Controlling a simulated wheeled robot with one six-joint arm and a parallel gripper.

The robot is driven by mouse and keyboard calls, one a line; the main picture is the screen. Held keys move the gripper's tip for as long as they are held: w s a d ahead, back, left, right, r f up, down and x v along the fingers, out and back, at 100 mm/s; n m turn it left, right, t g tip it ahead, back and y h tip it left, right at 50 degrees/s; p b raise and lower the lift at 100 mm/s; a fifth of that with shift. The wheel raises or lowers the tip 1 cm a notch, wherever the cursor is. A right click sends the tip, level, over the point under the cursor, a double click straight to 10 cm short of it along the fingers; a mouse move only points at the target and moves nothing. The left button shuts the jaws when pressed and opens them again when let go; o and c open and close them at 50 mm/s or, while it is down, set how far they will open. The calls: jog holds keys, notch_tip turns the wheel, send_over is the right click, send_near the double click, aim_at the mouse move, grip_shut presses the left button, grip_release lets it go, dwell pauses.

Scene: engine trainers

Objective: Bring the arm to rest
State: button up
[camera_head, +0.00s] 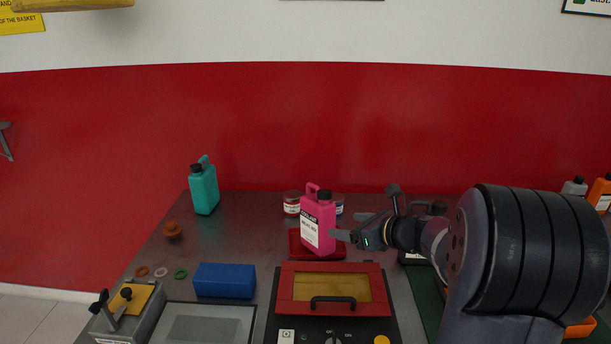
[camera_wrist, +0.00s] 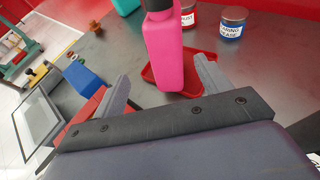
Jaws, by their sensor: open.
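My gripper (camera_head: 352,226) is open, at the right of the pink bottle (camera_head: 318,226). The bottle has a black cap and a white label, and stands upright on a red tray (camera_head: 338,252). In the wrist view the pink bottle (camera_wrist: 166,55) shows between the two spread fingers of my gripper (camera_wrist: 161,72), with gaps on both sides. Whether the fingertips reach around it or stop short of it, I cannot tell. My arm stretches in from the right of the head view and hides the bench's right part.
A teal bottle (camera_head: 204,188) stands at the back left. Tins (camera_wrist: 232,23) stand behind the red tray. A blue block (camera_head: 225,281), coloured rings, and a red-framed box (camera_head: 305,308) with a black handle are at the front. The grey bench (camera_head: 240,236) is clear left of the tray.

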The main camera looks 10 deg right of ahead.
aim_at(327, 222)
jog(key=x, duration=0.8)
jog(key=shift+w+f, duration=0.1)
jog(key=shift+w, duration=0.05)
